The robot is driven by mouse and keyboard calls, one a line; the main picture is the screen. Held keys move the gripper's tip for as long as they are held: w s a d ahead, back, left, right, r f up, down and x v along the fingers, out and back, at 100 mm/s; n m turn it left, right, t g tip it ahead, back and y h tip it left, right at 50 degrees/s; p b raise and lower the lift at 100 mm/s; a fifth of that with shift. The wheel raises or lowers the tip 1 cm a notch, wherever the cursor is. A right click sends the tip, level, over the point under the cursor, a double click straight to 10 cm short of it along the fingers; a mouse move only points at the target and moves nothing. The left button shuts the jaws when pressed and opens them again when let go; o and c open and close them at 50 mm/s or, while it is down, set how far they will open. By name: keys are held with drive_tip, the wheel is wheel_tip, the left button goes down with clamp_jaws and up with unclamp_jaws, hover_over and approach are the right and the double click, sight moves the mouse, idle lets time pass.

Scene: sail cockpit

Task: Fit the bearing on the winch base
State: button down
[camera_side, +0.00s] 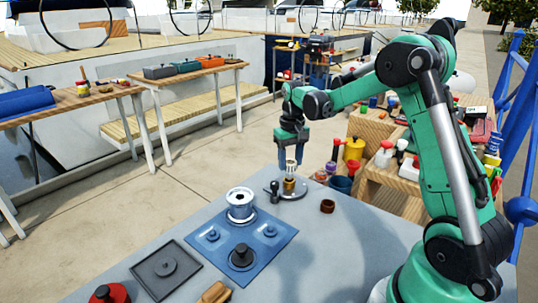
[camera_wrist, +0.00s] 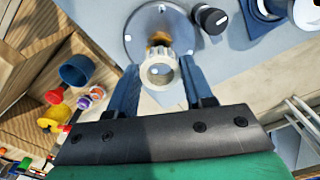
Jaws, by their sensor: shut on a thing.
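The bearing is a pale, slotted cage ring (camera_side: 291,166), also seen from its end in the wrist view (camera_wrist: 158,74). My gripper (camera_side: 290,155) points down and is shut on the bearing, with one blue finger on each side of it in the wrist view (camera_wrist: 160,80). The winch base is a round grey plate (camera_side: 298,193) with a brass-coloured centre post; its disc also shows in the wrist view (camera_wrist: 137,32). The bearing is upright above the post, at or very near its top. Whether they touch is unclear, and the bearing partly hides the post in the wrist view.
A black-handled part (camera_side: 275,190) stands at the base's left edge. A chrome drum (camera_side: 240,205) and black parts sit on a blue mat (camera_side: 215,258). A brown ring (camera_side: 327,206) lies right of the base. A dark square tray (camera_side: 150,272) lies front left. Crates with bottles stand behind.

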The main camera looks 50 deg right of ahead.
sight(290, 169)
drive_tip(key=shift+f, duration=1.65)
idle(0.6)
unclamp_jaws()
idle(0.4)
drive_tip(key=shift+r, duration=3.2)
drive_tip(key=shift+a, duration=0.1)
drive_tip(key=s+a+r+n+t, duration=0.2)
drive_tip(key=s+a+t, duration=0.1)
drive_tip(key=a, duration=0.5)
drive_tip(key=s+a+r+n+t, duration=0.2)
drive_tip(key=s+a, duration=0.4)
drive_tip(key=a, duration=0.3)
drive_tip(key=shift+a+n+t, duration=0.15)
drive_tip(key=shift+n+t, duration=0.35)
drive_tip(key=shift+t, duration=0.5)
